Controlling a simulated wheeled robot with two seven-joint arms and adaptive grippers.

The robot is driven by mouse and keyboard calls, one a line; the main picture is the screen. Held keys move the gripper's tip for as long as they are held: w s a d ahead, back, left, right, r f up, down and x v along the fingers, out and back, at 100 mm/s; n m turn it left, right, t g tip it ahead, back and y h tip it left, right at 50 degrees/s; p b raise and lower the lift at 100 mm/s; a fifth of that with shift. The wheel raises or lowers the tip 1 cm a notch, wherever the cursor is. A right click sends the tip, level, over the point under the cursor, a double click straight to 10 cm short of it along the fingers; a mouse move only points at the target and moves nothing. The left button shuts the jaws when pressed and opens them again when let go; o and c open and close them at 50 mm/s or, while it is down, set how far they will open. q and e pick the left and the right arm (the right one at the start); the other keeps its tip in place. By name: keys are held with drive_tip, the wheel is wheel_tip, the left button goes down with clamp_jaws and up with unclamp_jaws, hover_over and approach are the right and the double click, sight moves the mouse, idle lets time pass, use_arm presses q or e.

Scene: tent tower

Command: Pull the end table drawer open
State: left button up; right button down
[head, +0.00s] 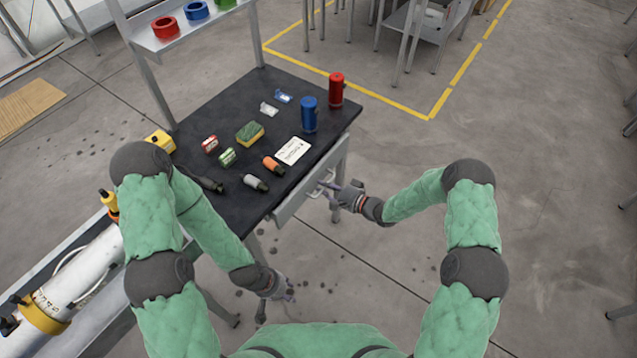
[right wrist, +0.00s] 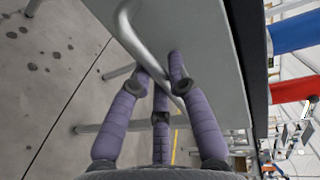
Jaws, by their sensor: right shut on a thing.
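The end table (head: 229,207) has a black top and a grey drawer front (head: 294,206) below its near right edge. A curved metal handle (right wrist: 130,32) on the drawer front (right wrist: 200,50) shows in the right wrist view. My right gripper (head: 330,188) is at the drawer front, shut on the handle. Its purple fingers (right wrist: 160,80) are around the bar in the right wrist view. The drawer front looks close under the tabletop edge; I cannot tell whether it is out at all. My left gripper (head: 287,291) hangs low, apart from the table, and its fingers are too small to judge.
On the tabletop stand a blue cylinder (head: 309,115), a red cylinder (head: 336,90), a green-yellow sponge (head: 250,133), a white card (head: 293,150) and several small items. A bench with a white cylinder (head: 85,265) is at left. The floor right of the table is clear.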

drive_tip(key=f+v, duration=0.2)
drive_tip(key=v, duration=0.8)
drive_tip(key=f+p+v, duration=0.1)
drive_tip(key=f+v, duration=0.1)
drive_tip(key=v, duration=0.9)
drive_tip(key=shift+s+d+f, duration=0.2)
drive_tip(key=shift+s+d, duration=0.25)
drive_tip(key=shift+d, duration=0.1)
drive_tip(key=c, duration=1.1)
unclamp_jaws()
drive_tip(key=shift+c, duration=0.2)
drive_tip(key=v, duration=1.2)
